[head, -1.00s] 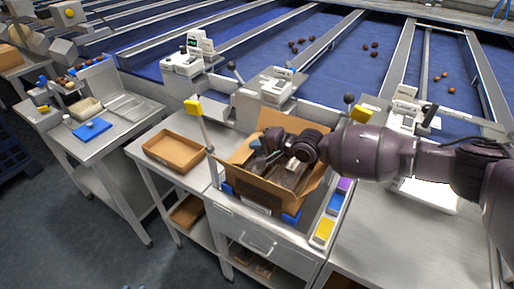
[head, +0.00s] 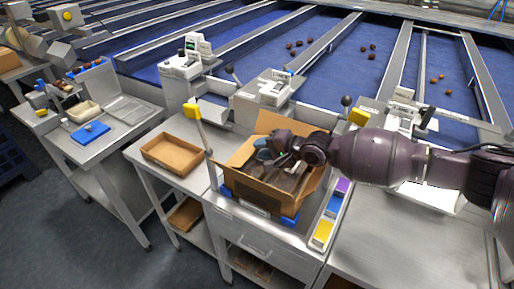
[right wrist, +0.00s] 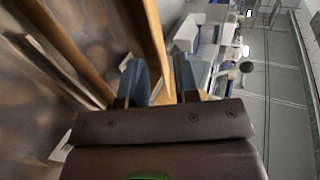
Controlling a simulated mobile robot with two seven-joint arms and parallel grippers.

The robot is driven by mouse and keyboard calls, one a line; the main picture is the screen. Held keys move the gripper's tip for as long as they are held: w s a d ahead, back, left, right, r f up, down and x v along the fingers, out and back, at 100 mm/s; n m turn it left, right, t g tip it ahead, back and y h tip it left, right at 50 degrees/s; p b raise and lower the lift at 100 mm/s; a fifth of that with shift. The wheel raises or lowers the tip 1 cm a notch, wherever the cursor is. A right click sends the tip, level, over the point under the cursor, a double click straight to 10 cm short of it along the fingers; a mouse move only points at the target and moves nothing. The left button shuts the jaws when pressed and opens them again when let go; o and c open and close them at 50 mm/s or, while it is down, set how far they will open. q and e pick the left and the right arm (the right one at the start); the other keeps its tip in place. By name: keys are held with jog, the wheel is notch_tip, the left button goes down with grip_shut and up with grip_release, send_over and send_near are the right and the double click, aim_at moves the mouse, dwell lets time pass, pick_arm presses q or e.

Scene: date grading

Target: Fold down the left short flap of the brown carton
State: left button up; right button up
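The brown carton (head: 304,194) stands open on the metal bench in the head view, with its back flap (head: 278,123) raised. Its left short flap (head: 241,153) slants outward and up on the left side. My right gripper (head: 262,152) reaches in from the right across the carton's opening, its fingertips close to the inner side of that left flap. In the right wrist view its two fingers (right wrist: 163,80) are apart, and a cardboard edge (right wrist: 150,35) runs up to the gap between them. I cannot tell whether they touch it. Dark contents show inside the carton. My left gripper is not in view.
A shallow brown tray (head: 172,153) lies on the bench to the left. A post with a yellow top (head: 191,110) stands by the carton's left side. Yellow and blue bins (head: 323,232) sit to its right. Weighing devices (head: 270,88) stand behind.

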jog(key=v, duration=0.8)
jog(key=shift+s, duration=0.1)
